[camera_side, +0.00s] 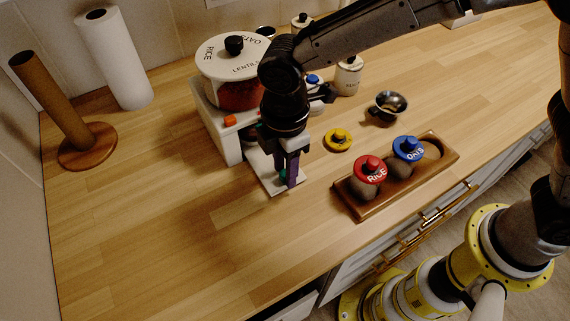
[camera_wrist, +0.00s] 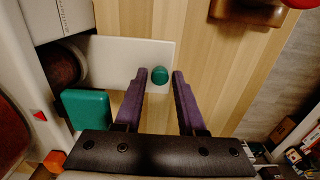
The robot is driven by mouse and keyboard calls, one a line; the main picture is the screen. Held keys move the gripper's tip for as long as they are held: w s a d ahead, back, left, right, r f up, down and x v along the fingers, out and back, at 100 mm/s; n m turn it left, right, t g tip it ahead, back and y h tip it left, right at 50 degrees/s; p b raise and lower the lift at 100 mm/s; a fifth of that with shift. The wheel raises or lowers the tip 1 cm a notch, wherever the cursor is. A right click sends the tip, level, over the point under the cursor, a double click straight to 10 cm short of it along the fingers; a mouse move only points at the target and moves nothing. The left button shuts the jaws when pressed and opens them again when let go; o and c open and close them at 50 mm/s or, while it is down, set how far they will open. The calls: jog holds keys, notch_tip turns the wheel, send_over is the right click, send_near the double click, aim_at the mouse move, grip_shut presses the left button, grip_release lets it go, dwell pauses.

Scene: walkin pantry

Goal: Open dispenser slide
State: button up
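The dispenser (camera_side: 208,92) is a white stand with a round drum of grain under a white lid marked RICE, OATS and LENTILS. A flat white slide plate (camera_side: 262,170) sticks out at its base; it also shows in the wrist view (camera_wrist: 115,60). A round green knob (camera_wrist: 159,75) stands near the plate's outer end. My gripper (camera_side: 286,182), with purple fingers, points down over that end. In the wrist view its fingertips (camera_wrist: 163,73) are apart on either side of the knob, with a visible gap on the right. A green block (camera_wrist: 85,110) sits beside the plate.
A wooden rack (camera_side: 445,160) holds a red-lidded RICE jar (camera_side: 369,175) and a blue-lidded OATS jar (camera_side: 407,155). A yellow lid (camera_side: 339,139) and a dark bowl (camera_side: 388,106) lie behind it. Paper towels (camera_side: 113,60) stand left. The front-left counter is clear.

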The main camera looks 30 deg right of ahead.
grip_shut()
jog(key=shift+r, duration=0.1)
dwell(1.2)
